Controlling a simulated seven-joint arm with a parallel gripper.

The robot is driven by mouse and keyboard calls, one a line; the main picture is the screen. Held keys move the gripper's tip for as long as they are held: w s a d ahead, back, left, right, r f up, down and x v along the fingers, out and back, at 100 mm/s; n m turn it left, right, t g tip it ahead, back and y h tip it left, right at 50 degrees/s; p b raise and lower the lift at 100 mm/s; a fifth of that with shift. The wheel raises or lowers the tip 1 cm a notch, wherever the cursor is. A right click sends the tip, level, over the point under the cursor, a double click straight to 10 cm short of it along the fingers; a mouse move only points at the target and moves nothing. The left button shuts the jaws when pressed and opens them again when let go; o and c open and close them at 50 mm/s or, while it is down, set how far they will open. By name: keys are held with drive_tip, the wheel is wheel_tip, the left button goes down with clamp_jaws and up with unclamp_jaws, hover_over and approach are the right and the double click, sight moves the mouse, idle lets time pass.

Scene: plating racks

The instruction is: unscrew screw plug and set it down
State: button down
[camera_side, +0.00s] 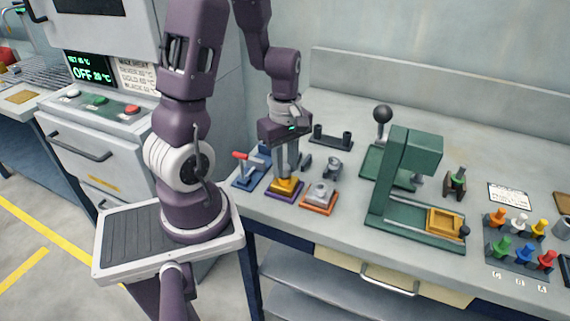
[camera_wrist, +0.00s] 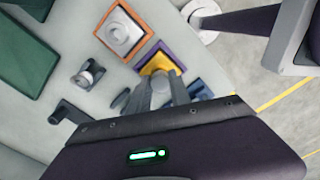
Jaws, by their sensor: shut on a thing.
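My gripper (camera_side: 287,174) points straight down over a yellow block (camera_side: 286,186) on a purple-edged base (camera_side: 271,193). The fingers (camera_wrist: 168,90) are shut on the screw plug at the top of this block. The plug itself is mostly hidden between the fingertips, so I cannot tell how far its thread is in the block. The yellow block also shows in the wrist view (camera_wrist: 157,62), just beyond the fingertips.
A grey block with a round top on an orange base (camera_side: 318,208) stands close on the right. A blue fixture with a red-handled lever (camera_side: 250,174) is close on the left. A small grey part (camera_side: 332,167) and a black twin-post stand (camera_side: 333,138) are behind. A green press (camera_side: 400,175) stands farther right.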

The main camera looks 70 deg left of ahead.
sight(287, 165)
drive_tip(key=shift+r+n, duration=0.2)
drive_tip(key=shift+n, duration=0.9)
drive_tip(key=shift+r, duration=1.2)
drive_tip(key=shift+w+a+r, duration=0.1)
drive_tip(key=shift+w+a, duration=0.15)
drive_tip(key=shift+w, duration=0.05)
drive_tip(key=w+a+r+m, duration=0.4)
drive_tip(key=w+a, duration=0.3)
wheel_tip(287, 165, down, 10)
drive_tip(key=shift+a+r, duration=0.1)
drive_tip(key=shift+w, duration=0.1)
